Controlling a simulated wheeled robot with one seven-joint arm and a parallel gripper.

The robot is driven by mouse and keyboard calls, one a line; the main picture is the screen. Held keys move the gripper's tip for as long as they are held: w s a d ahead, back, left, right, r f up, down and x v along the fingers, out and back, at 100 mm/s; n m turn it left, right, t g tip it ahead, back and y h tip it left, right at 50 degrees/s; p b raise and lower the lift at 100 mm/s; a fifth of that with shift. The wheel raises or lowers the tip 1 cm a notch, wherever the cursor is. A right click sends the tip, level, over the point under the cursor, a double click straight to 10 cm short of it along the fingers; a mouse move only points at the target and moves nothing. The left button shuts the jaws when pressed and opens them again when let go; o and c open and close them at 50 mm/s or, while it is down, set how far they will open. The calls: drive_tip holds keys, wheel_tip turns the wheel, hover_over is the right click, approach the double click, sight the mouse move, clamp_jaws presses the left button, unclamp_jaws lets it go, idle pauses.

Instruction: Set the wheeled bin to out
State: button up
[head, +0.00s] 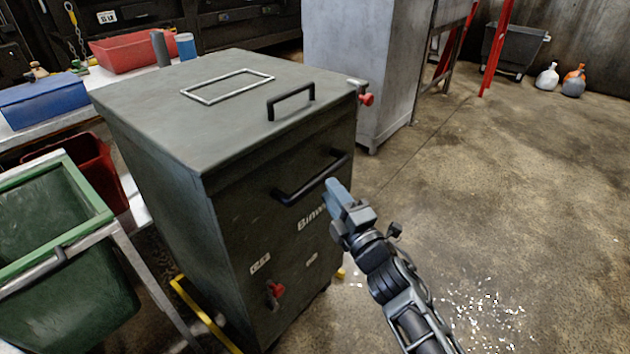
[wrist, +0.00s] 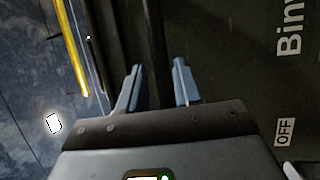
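The wheeled bin seems to be the dark green boxy unit (head: 235,235) with "Binw..." lettering on its front; I cannot tell its position from any open gap. A black bar handle (head: 305,185) runs across its upper front. My gripper (head: 336,190) is just in front of the handle's right part. In the wrist view its two fingers (wrist: 157,85) are apart, and a dark bar (wrist: 154,40), likely the handle, runs between them. Whether they touch it is unclear. Part of the lettering is hidden behind the gripper in the head view.
A smaller black handle (head: 291,101) is on the unit's lid. A red knob (head: 366,99) and a red switch (head: 275,292) stick out. A green bin (head: 60,270) stands close left. The concrete floor (head: 500,170) to the right is open.

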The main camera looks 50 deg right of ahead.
sight(317, 173)
drive_tip(key=x, duration=0.7)
drive_tip(key=shift+w, duration=0.2)
drive_tip(key=shift+c, duration=0.4)
clamp_jaws()
